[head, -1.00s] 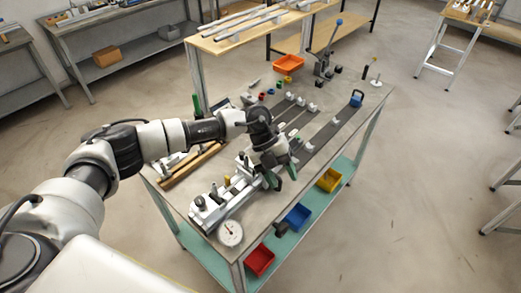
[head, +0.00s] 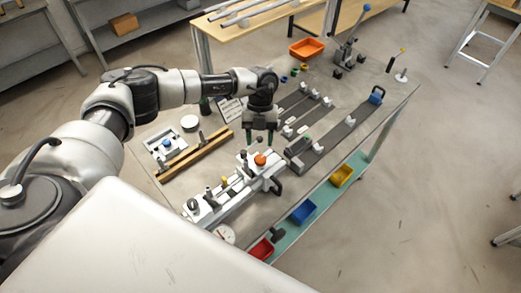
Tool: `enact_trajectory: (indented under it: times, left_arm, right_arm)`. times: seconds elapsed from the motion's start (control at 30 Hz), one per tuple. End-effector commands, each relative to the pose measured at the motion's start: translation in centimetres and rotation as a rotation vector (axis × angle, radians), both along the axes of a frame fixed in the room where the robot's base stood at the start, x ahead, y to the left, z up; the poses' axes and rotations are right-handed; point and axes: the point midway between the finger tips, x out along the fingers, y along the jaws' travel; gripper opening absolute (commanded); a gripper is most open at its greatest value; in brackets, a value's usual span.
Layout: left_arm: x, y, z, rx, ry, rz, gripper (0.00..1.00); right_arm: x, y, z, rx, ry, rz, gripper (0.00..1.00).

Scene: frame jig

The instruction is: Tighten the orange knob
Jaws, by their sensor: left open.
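The orange knob (head: 260,160) sits on top of the far end of a light grey frame jig (head: 228,195) on the workbench. My left gripper (head: 260,138) points down just behind and above the knob, with its two fingers apart and nothing between them. A small gap shows between the fingertips and the knob in the picture, so it appears not to touch. How far the knob is screwed in cannot be told. My right gripper is out of view.
A wooden bar (head: 195,155) lies left of the jig. Dark rails with white blocks (head: 335,135) lie to the right. An orange bin (head: 306,48) stands at the back. Red, blue and yellow bins sit on the lower shelf.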

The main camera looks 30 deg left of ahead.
Motion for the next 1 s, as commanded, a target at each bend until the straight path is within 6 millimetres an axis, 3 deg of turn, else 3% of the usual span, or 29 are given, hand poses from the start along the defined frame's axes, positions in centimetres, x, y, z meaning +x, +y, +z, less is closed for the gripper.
enact_trajectory:
  times: [0.17, 0.3, 0.47, 0.7, 0.77, 0.93, 1.0]
  left_arm:
    - [-1.2, -0.6, -2.8, 0.000, 0.003, 0.001, 0.50]
    - [-1.8, -0.9, -4.5, 0.000, 0.002, 0.000, 0.50]
    - [-2.0, -1.1, -5.4, -0.001, 0.000, 0.000, 0.50]
    - [-2.0, -1.1, -5.6, -0.001, 0.000, 0.000, 0.50]
    - [-2.0, -1.1, -5.6, -0.001, 0.000, 0.000, 0.44]
    - [-2.0, -1.1, -5.5, -0.001, 0.000, 0.000, 0.18]
    - [-2.0, -1.1, -5.5, -0.001, -0.001, -0.001, 0.16]
  right_arm:
    - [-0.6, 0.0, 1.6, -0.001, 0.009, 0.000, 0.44]
    - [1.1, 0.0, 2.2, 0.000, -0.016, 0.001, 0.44]
    - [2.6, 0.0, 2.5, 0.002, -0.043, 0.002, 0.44]
    - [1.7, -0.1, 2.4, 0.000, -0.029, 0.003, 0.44]
    - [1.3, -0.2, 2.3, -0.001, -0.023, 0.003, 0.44]
    - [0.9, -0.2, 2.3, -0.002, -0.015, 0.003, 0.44]
    - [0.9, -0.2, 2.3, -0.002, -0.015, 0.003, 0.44]
